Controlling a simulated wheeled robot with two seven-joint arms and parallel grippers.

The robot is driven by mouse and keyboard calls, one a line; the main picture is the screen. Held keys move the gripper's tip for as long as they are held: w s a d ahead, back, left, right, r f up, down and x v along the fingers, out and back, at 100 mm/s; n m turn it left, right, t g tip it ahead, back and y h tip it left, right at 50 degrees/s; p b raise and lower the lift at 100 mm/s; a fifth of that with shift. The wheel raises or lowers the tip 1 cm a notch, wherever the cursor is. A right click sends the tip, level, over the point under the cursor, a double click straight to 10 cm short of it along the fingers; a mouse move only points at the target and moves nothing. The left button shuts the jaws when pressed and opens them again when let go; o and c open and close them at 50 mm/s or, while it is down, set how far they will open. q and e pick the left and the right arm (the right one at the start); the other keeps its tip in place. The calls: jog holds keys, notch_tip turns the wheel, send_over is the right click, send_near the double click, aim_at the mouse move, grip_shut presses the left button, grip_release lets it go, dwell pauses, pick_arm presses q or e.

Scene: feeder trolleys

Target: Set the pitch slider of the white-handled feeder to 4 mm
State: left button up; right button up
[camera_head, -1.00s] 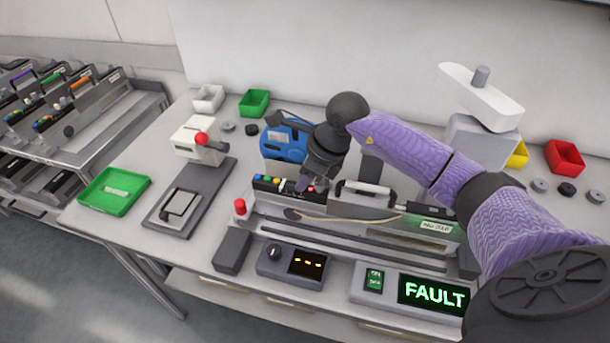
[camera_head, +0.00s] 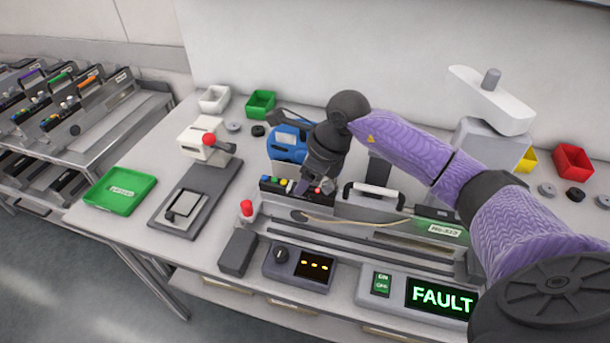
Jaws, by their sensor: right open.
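The white-handled feeder (camera_head: 374,208) lies on the bench in the middle, with its white handle (camera_head: 374,190) upright on top. At its left end is a dark panel (camera_head: 268,183) with small coloured buttons. My right gripper (camera_head: 308,188) points down at the right part of this panel, its fingers close to a red button there. It is open, and I cannot tell whether it touches anything. The fingertips are small and dark, and the pitch slider cannot be made out. My left gripper is not in view.
A box with a lit FAULT sign (camera_head: 440,297) and a knob box with an amber display (camera_head: 315,266) stand at the front. A blue reel (camera_head: 286,143) sits behind the gripper. A green tray (camera_head: 118,191) lies left. A trolley (camera_head: 105,115) with more feeders stands far left.

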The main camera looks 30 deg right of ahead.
jog(key=p+v, duration=0.1)
jog(key=v, duration=0.8)
jog(key=shift+s+r, duration=0.1)
jog(key=shift+r, duration=0.2)
